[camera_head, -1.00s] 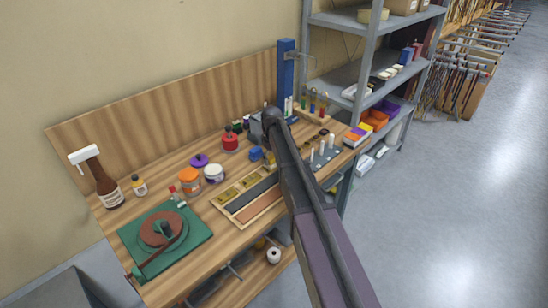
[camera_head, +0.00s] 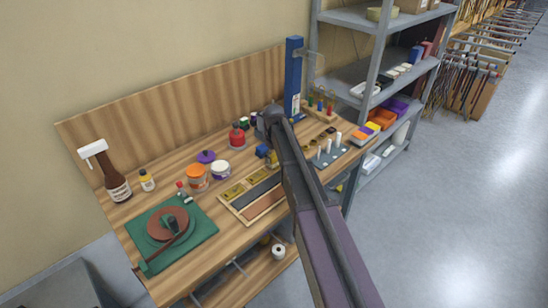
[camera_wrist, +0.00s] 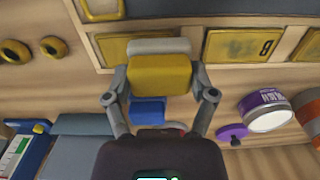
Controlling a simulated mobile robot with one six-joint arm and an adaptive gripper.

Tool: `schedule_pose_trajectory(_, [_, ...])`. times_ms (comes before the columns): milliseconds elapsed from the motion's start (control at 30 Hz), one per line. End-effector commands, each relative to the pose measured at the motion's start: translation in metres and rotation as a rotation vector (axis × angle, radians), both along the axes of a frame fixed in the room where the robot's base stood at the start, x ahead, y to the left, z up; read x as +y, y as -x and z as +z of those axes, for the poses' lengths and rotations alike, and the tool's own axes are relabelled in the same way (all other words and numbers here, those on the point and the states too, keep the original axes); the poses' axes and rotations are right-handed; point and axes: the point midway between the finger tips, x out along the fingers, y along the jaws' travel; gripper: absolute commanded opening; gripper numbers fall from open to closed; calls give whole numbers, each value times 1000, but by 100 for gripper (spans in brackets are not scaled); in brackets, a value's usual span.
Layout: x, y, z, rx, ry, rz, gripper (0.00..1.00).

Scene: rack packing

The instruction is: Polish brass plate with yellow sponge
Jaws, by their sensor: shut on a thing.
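My gripper (camera_wrist: 160,95) is shut on the yellow sponge (camera_wrist: 160,76), which has a pale grey strip along its far edge. The sponge is in front of a brass plate (camera_wrist: 118,50) in the wooden tray and hides part of it. I cannot tell whether they touch. A second brass plate (camera_wrist: 235,45), with a dark mark at one end, lies to the right. In the head view my arm hides most of the gripper; brass plates (camera_head: 235,191) show in the tray left of it.
A blue block (camera_wrist: 148,111) is close by the gripper. A purple-labelled jar (camera_wrist: 266,110) and a purple lid (camera_wrist: 232,132) stand to the right. In the head view, an orange-lidded jar (camera_head: 196,177), a red can (camera_head: 237,137) and a green mat (camera_head: 190,240) are on the bench.

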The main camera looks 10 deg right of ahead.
Motion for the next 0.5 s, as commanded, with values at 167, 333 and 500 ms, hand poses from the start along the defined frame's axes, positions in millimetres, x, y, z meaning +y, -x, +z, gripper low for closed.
schedule_pose_trajectory(167, [0,0,17,0,0,0,35])
schedule_pose_trajectory(333, [0,0,29,0,0,0,35])
schedule_pose_trajectory(500, [0,0,41,0,0,0,35])
